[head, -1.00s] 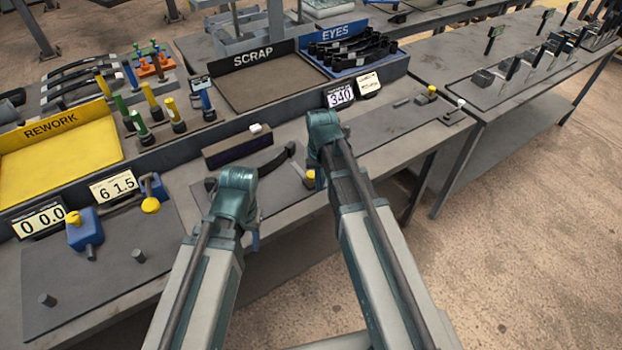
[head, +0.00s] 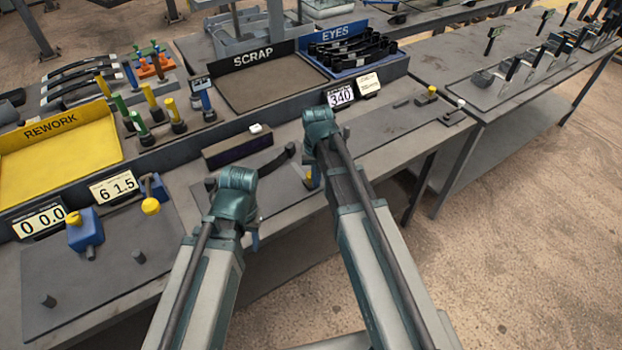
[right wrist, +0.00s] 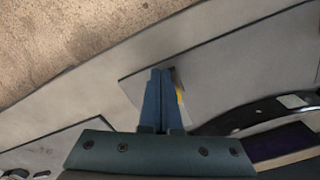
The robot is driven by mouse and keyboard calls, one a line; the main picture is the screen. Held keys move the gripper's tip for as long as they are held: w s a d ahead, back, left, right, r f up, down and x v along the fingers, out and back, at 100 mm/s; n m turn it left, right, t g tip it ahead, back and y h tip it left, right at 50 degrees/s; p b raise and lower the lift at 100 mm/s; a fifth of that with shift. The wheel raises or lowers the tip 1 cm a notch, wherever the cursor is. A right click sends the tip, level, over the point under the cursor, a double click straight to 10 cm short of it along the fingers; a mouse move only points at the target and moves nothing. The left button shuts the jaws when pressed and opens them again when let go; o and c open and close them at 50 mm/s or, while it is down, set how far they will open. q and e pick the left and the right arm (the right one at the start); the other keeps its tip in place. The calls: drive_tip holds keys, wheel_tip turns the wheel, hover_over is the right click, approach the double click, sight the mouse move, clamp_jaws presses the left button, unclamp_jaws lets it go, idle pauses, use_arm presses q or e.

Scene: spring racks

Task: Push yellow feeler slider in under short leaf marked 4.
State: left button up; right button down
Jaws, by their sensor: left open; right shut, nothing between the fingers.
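The yellow feeler slider shows as a small yellow bit (head: 309,181) beside my right gripper, mostly hidden. In the right wrist view a yellow sliver (right wrist: 180,97) lies just right of the fingers. My right gripper (right wrist: 161,72) is shut and empty, its fingers low over the bench mat; I cannot tell whether they touch the slider. The dark curved leaf (head: 274,163) lies left of it in the head view. It also shows in the right wrist view (right wrist: 240,115), with a pale label whose mark I cannot read. My left gripper (head: 254,240) is open, near the bench's front edge, mostly hidden by its wrist.
A dark display box (head: 238,148) stands behind the leaf. The yellow rework tray (head: 60,160), scrap tray (head: 275,85) and blue eyes tray (head: 375,66) line the back. A blue clamp fixture (head: 86,232) is at left. The mat right of my right arm is mostly clear.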

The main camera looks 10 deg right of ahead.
drive_tip(key=shift+w+a, duration=0.25)
drive_tip(key=shift+w, duration=0.65)
idle(0.3)
idle(0.5)
drive_tip(key=shift+s+r+p, duration=0.15)
drive_tip(key=shift+r+p, duration=1.65)
drive_tip(key=shift+s+r+p, duration=0.1)
drive_tip(key=shift+r+p, duration=1.65)
drive_tip(key=shift+s, duration=0.1)
drive_tip(key=s+a+n, duration=0.3)
drive_tip(key=s+a, duration=0.1)
drive_tip(key=s, duration=0.4)
drive_tip(key=s+a+n+h, duration=0.1)
drive_tip(key=s+a+n, duration=0.1)
drive_tip(key=s+a, duration=0.3)
drive_tip(key=s, duration=0.4)
drive_tip(key=shift+s+a+n, duration=0.15)
drive_tip(key=shift+n, duration=0.25)
